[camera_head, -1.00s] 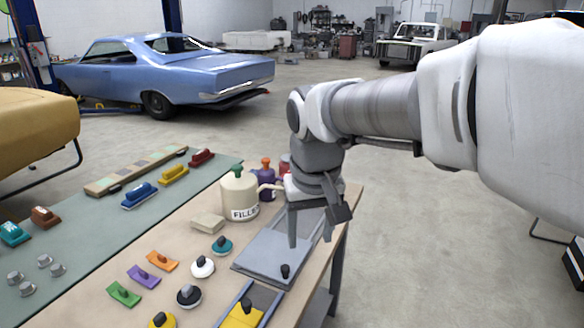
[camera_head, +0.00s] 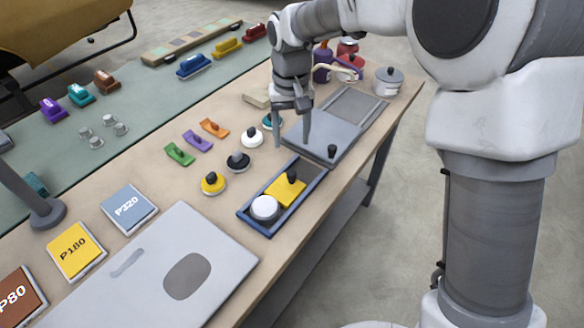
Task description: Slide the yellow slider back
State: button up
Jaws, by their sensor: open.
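The yellow slider (camera_head: 279,195) is a flat yellow block with a black knob (camera_head: 291,176). It sits in a narrow blue-rimmed tray (camera_head: 301,197) near the bench's right edge. A white domed piece (camera_head: 265,207) is in the same tray at the near end, close against the slider. Bare grey tray floor shows beyond the slider. My gripper (camera_head: 292,142) points down with its fingers apart and empty. It is beyond the blue tray, over or beside the left part of a grey plate. Whether the fingertips touch anything cannot be told.
The grey plate (camera_head: 325,130) has an upright black knob (camera_head: 332,151) close to the blue tray. Round yellow (camera_head: 213,185), black (camera_head: 238,161) and white (camera_head: 252,138) knobbed pieces stand left of it. A large pale board (camera_head: 150,265) lies nearer.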

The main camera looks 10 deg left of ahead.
aim_at(291, 173)
notch_tip(291, 173, down, 11)
jog(key=shift+f+b, duration=0.1)
jog(key=shift+b, duration=0.35)
grip_shut()
dwell(1.2)
